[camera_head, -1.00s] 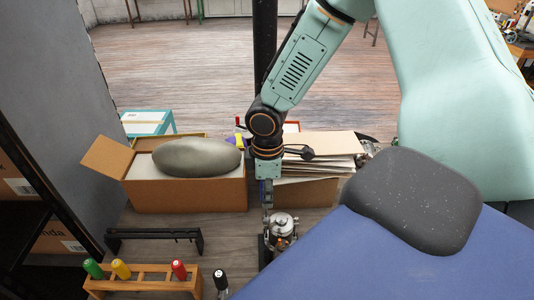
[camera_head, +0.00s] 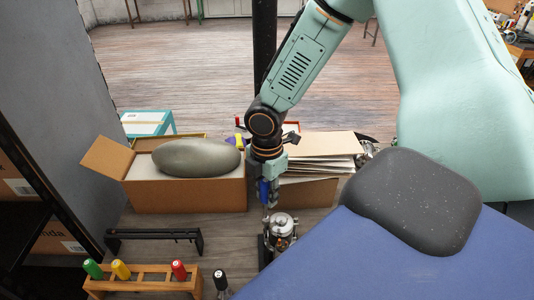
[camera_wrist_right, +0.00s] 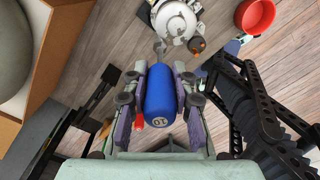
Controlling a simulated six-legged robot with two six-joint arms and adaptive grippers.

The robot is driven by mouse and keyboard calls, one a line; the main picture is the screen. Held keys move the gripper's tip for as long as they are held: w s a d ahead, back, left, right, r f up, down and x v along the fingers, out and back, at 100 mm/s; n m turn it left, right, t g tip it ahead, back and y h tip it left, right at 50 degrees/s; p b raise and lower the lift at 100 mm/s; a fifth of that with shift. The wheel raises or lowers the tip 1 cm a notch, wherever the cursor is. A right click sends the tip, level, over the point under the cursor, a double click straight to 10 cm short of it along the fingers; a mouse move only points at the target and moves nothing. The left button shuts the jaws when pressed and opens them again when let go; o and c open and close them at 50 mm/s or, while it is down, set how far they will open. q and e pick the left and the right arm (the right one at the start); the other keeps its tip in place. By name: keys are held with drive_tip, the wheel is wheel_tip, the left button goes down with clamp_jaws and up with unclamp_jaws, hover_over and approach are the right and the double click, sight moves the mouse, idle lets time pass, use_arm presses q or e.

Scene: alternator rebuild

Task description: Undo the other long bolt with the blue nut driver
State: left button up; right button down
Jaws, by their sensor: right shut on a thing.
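My right gripper (camera_head: 266,197) is shut on the blue nut driver (camera_head: 263,188), whose handle shows just below my wrist. In the right wrist view the blue handle (camera_wrist_right: 172,95) lies between the two fingers of my right gripper (camera_wrist_right: 161,72), its numbered end towards the camera. The silver alternator (camera_head: 282,226) stands below and just right of the gripper; it also shows in the right wrist view (camera_wrist_right: 176,20), beyond the fingertips. The driver's tip and the long bolts are too small or hidden to make out. My left gripper is not in view.
A wooden rack (camera_head: 145,285) holds green, yellow and red drivers at the front left. A black-handled tool (camera_head: 220,281) stands beside it. A black stand (camera_head: 153,235) and an open cardboard box (camera_head: 190,196) lie left of the gripper. A red cup (camera_wrist_right: 255,15) shows in the right wrist view.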

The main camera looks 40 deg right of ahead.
drive_tip(key=n, duration=0.5)
drive_tip(key=shift+w+n, duration=0.1)
drive_tip(key=shift+n, duration=0.2)
drive_tip(key=n, duration=0.6)
drive_tip(key=shift+n, duration=0.3)
drive_tip(key=shift+w+n, duration=0.1)
drive_tip(key=shift+n, duration=1.1)
drive_tip(key=shift+r, duration=0.1)
drive_tip(key=n, duration=0.2)
drive_tip(key=shift+a+n, duration=0.1)
drive_tip(key=shift+n, duration=0.3)
drive_tip(key=n, duration=0.4)
drive_tip(key=shift+r, duration=0.15)
